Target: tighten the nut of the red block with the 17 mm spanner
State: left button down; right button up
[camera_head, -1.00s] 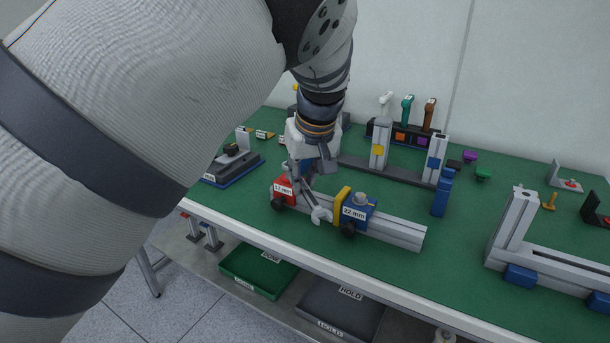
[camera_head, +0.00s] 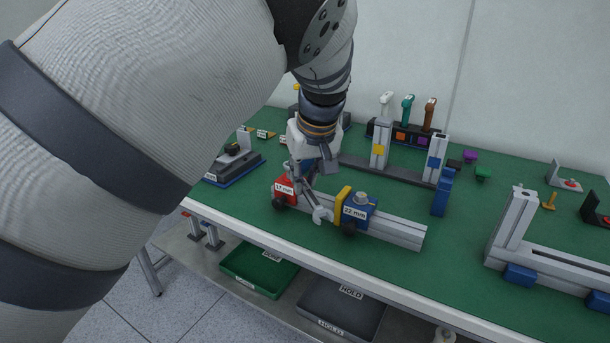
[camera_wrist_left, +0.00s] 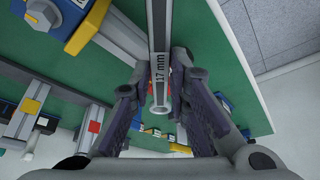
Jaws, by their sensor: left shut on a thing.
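My left gripper (camera_head: 308,178) is above the aluminium profile, right beside the red block (camera_head: 283,188), which carries a 17 mm label. The gripper is shut on a grey spanner (camera_head: 321,214), whose open jaw sticks out low toward the blue block. In the left wrist view the spanner (camera_wrist_left: 159,38) is marked 17 mm, and its ring end lies between the fingers of the left gripper (camera_wrist_left: 162,108). The nut of the red block is hidden behind the gripper, so I cannot tell whether the spanner touches it. The right gripper is not in view.
The blue 22 mm block (camera_head: 357,210) and a yellow plate (camera_head: 342,206) sit on the profile (camera_head: 398,231), close to the spanner's jaw. Profile posts (camera_head: 380,145) stand behind. Another frame (camera_head: 513,222) stands at right. Bins (camera_head: 258,270) lie below the table.

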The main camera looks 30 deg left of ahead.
pick_arm(q)
jog(key=shift+f, duration=1.3)
jog(key=s+a+m+h, duration=0.1)
jog(key=a+m+h, duration=0.4)
jog(key=a+m, duration=0.8)
jog(key=shift+m+t+h, duration=0.3)
jog(key=shift+m+h, duration=0.1)
jog(key=shift+m, duration=1.1)
jog(key=shift+s, duration=0.1)
